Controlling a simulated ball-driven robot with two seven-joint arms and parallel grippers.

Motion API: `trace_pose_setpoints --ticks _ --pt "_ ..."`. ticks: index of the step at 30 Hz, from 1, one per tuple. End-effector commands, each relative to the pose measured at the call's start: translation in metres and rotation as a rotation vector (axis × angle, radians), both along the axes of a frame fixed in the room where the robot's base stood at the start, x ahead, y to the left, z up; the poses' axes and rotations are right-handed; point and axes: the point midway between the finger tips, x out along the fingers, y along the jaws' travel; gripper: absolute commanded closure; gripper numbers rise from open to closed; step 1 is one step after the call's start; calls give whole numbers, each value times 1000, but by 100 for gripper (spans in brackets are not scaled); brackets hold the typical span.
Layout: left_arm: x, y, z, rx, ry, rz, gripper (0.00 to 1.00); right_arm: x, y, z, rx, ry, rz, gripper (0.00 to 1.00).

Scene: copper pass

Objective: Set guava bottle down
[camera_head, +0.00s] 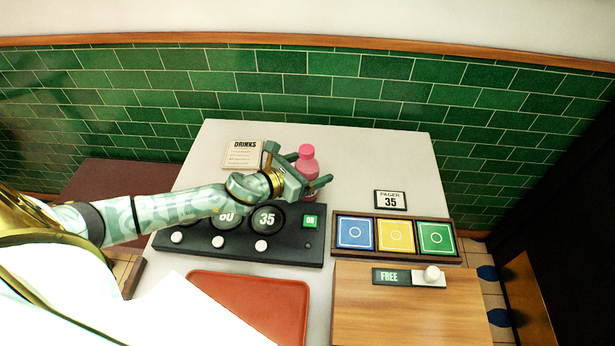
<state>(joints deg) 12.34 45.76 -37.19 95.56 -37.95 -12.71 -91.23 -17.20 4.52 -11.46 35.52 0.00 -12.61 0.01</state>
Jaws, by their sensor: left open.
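The pink guava bottle (307,159) stands upright on the pale table (370,152), behind the right part of the black dial panel (286,250). My left gripper (297,176) is open, with its fingers around the bottle's lower body. The fingers hide part of the bottle, and I cannot tell whether they touch it. My right gripper is not in view.
A "PAGER 35" sign (390,200) and a tray of blue, yellow and green tiles (396,235) lie to the right. A red-orange tray (262,300) and wooden board (410,312) are in front. The table's back right is clear.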

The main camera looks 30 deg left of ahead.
Motion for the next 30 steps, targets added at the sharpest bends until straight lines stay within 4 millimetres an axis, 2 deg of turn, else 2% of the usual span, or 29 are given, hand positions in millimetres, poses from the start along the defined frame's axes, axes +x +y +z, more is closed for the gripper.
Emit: trace_pose_setpoints --ticks 3,9,15,17,25,30 --pt "8 -3 -3 1 0 0 21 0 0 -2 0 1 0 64" --pt "8 -3 -2 1 1 0 21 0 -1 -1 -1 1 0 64" --pt "8 -3 -2 1 0 0 77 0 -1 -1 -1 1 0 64" --pt "8 -3 -1 0 -2 0 88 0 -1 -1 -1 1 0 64" --pt "8 -3 2 0 -2 0 88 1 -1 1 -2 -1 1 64" --pt "9 -3 21 0 -7 -2 88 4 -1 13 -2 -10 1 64"
